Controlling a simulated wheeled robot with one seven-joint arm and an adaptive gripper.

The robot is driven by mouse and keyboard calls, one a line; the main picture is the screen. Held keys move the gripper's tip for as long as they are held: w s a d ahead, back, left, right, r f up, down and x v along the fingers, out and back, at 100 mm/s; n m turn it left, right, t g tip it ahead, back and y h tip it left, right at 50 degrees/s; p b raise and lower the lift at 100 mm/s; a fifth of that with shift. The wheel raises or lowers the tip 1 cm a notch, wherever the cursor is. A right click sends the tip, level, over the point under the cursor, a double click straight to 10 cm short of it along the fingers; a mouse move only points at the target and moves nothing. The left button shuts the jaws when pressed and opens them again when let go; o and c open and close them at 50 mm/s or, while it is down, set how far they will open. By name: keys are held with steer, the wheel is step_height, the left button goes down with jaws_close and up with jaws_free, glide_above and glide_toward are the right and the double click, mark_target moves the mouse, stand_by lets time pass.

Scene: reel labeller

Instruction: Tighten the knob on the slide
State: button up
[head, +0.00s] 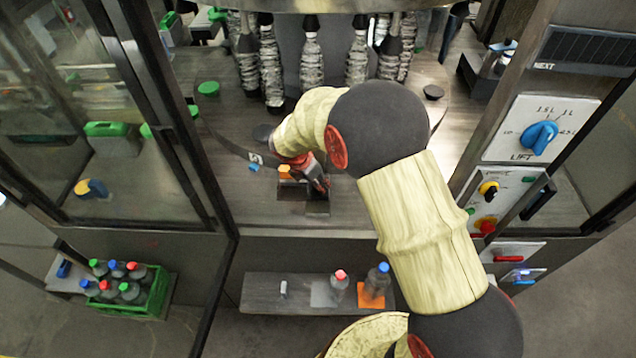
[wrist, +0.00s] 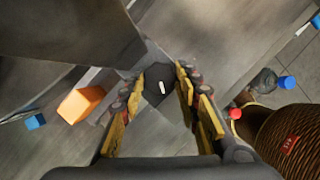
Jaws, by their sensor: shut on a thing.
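The knob (wrist: 154,88) is dark, with a short white mark on its top. In the wrist view it sits between the two yellow-padded fingers of my gripper (wrist: 160,92), which is shut on it. In the head view my gripper (head: 321,186) reaches down at the grey metal slide (head: 317,208), near the front edge of the machine deck. The knob is hidden there behind my gripper. An orange block (head: 286,172) is just left of my gripper; it also shows in the wrist view (wrist: 80,103).
A shelf (head: 262,290) below the deck holds a red-capped bottle (head: 339,282) and a blue-capped bottle (head: 377,282). A control panel with a blue LIFT dial (head: 539,136) stands at right. A green crate (head: 150,303) of bottles is at lower left, beyond the glass door.

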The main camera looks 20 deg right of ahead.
steer(key=m, duration=0.2)
steer(key=m+g, duration=0.1)
steer(key=shift+w+m+h+p, duration=0.2)
steer(key=shift+m+h+p, duration=0.1)
steer(key=shift+m+h, duration=0.1)
steer(key=shift+w+m+g+p, duration=0.15)
steer(key=shift+m+g, duration=0.3)
steer(key=shift+m, duration=0.55)
steer(key=shift+s+m+g+p, duration=0.15)
steer(key=shift+m+g, duration=0.3)
steer(key=shift+m, duration=0.55)
steer(key=shift+w, duration=0.1)
steer(key=o, duration=1.1)
steer(key=shift+a, duration=0.1)
steer(key=shift+o, duration=0.3)
steer(key=shift+r, duration=0.15)
steer(key=shift+w+a+r, duration=0.2)
steer(key=shift+r, duration=0.3)
steer(key=v, duration=0.6)
steer(key=shift+s+r, duration=0.15)
steer(key=shift+r, duration=0.15)
